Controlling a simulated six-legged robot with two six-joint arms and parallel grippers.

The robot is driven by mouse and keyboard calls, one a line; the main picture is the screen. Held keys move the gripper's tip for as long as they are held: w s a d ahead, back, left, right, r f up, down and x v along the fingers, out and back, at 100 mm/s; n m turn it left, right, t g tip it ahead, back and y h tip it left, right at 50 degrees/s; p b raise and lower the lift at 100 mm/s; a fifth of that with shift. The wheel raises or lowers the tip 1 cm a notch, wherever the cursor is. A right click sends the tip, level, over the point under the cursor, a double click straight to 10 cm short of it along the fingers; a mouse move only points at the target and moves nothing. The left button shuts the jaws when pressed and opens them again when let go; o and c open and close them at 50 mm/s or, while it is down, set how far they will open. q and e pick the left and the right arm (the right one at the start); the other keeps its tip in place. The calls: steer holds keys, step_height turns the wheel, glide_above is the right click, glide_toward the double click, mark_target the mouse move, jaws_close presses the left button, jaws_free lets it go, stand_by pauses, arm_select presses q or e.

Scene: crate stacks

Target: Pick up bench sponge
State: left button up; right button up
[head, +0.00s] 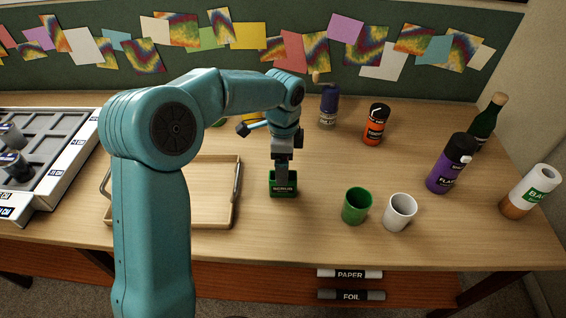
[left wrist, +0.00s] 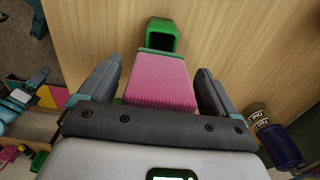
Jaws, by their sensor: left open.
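My left gripper (head: 283,172) points down at a small green holder (head: 284,190) with white lettering on the bench. In the left wrist view my left gripper (left wrist: 155,85) is open, one finger on each side of a pink block (left wrist: 158,82), which looks like the bench sponge. The pink block has a teal strip at its far end and a jagged near edge. The green holder (left wrist: 160,26) shows just beyond it with a dark opening. Whether the fingers touch the block is unclear. In the head view the pink block is hidden by the gripper.
A shallow wooden tray (head: 175,223) lies left of the holder. A green cup (head: 356,206) and a white cup (head: 400,212) stand to its right. An orange bottle (head: 376,125), a dark blue jar (head: 329,106) and a purple flask (head: 451,165) stand further back and right.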

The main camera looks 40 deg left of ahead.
arm_select(q)
steer(key=shift+f, duration=0.15)
steer(key=c, duration=1.1)
step_height(320, 180, up, 20)
steer(key=p, duration=0.3)
